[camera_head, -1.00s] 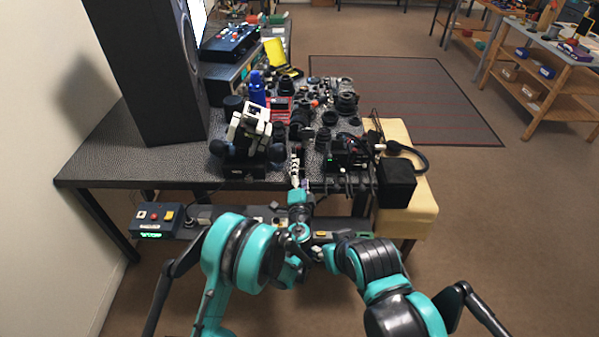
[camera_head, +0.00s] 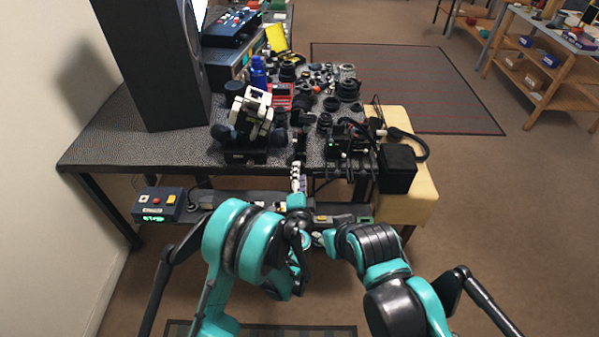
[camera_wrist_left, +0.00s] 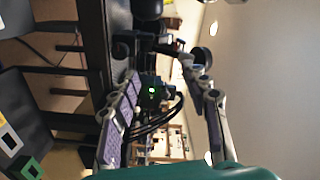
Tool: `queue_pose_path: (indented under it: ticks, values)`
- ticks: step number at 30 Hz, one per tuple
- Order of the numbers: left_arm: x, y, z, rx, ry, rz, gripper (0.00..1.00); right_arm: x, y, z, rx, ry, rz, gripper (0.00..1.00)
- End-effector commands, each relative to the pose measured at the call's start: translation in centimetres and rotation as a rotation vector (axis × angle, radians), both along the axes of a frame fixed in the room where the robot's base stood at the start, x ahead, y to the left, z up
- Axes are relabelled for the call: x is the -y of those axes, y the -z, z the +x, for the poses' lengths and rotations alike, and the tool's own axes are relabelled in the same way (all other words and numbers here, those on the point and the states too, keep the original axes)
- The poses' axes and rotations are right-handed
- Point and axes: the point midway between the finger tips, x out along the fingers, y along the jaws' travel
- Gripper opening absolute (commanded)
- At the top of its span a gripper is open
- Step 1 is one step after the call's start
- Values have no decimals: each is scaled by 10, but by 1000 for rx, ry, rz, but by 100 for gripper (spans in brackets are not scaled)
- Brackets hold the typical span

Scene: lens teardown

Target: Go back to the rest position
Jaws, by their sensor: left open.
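My left gripper (camera_head: 298,167) is at the front edge of the workbench (camera_head: 150,178), its pale jaws pointing away from me. In the left wrist view its two purple-padded fingers (camera_wrist_left: 160,75) stand apart with nothing held between them. A black device with a green light (camera_wrist_left: 151,90) shows beyond the gap. My right arm is folded at the lower right in the head view. I cannot make out its gripper there.
A tall black speaker (camera_head: 150,60) stands at the bench's left. A white-and-black stand (camera_head: 248,115) and several lens parts (camera_head: 345,88) crowd the bench. A control box with a green display (camera_head: 160,203) sits below the front edge.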

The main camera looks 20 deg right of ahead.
Motion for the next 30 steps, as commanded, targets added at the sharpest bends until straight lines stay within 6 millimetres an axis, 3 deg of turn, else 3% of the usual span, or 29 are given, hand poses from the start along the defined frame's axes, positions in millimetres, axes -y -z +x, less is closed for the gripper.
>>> queue_pose_path:
  ticks: [17, 20, 23, 27, 30]
  values:
    - [-1, 0, 0, -1, -1, -1, 46, 0, 0, 0, 0, 0, 0, 40]
    - [-10, -8, 4, -14, -20, -15, 46, 0, 0, 0, 0, 0, 0, 40]
    - [-37, -27, 14, -56, -79, -58, 46, 0, 0, 0, 0, 0, 0, 40]
    - [-104, -65, 25, -158, -214, -163, 46, 0, 0, 0, 0, 0, 0, 40]
    - [-155, -88, 21, -241, -315, -248, 46, 0, 0, 0, 0, 0, 0, 40]
